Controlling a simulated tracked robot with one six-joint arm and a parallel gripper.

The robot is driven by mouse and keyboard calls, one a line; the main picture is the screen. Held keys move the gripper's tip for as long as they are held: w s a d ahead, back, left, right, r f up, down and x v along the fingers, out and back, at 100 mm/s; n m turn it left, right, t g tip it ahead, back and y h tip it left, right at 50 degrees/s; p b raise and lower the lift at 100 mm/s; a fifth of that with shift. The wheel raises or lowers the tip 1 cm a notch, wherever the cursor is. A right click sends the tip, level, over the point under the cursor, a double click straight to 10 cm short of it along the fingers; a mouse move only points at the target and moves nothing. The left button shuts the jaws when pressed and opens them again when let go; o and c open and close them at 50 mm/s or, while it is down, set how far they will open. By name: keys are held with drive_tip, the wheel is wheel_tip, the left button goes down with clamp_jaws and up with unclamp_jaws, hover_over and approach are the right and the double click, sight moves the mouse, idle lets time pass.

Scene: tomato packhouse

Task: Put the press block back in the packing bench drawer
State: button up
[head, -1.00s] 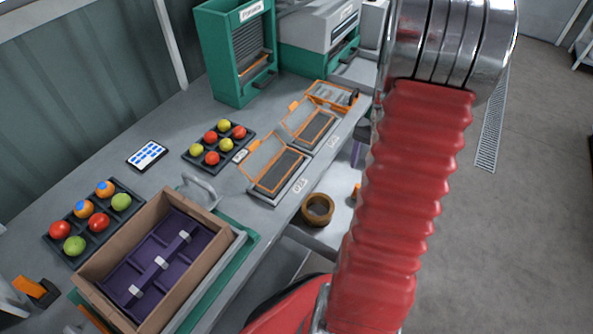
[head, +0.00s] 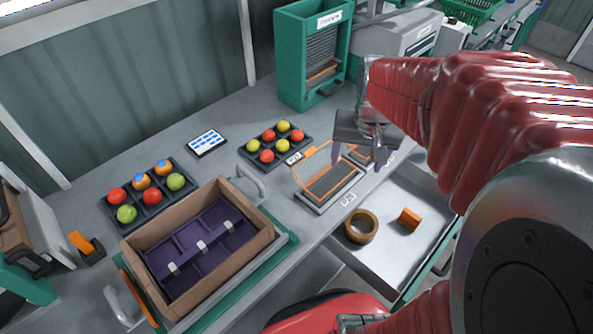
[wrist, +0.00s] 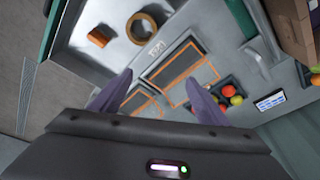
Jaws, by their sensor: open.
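The packing bench drawer (head: 395,256) is open at the bench front, right of the tomato box. A small orange-brown block (head: 409,219), which looks like the press block, lies on its floor, beside a brown ring. Both also show in the wrist view, the block (wrist: 98,37) in the drawer (wrist: 85,14) at the upper left. My gripper (head: 359,160) is open and empty above the bench top, over the hinged orange frames and behind the drawer. Its purple fingers (wrist: 158,88) stand apart in the wrist view with nothing between them. The block is clear of them.
The brown ring (head: 361,227) takes up the drawer's left part. Two orange-framed presses (head: 331,183) lie on the bench behind it. A cardboard box (head: 188,290) with a purple insert, tomato trays (head: 262,140) and a green dispenser (head: 293,70) stand around.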

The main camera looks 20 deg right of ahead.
drive_tip(key=s+a+r+n+t, duration=0.1)
drive_tip(key=s+a+r+n, duration=0.1)
drive_tip(key=a, duration=0.3)
drive_tip(key=s+a+r+n+t, duration=0.1)
drive_tip(key=s+a+r+n, duration=0.1)
drive_tip(key=a, duration=0.4)
drive_tip(key=s+a+r+n+y, duration=0.1)
drive_tip(key=s+a+r+n, duration=0.1)
drive_tip(key=s+a, duration=0.2)
drive_tip(key=shift+a+r+t, duration=0.2)
drive_tip(key=shift+a+t, duration=0.2)
drive_tip(key=shift+a, duration=0.25)
drive_tip(key=shift+c, duration=0.4)
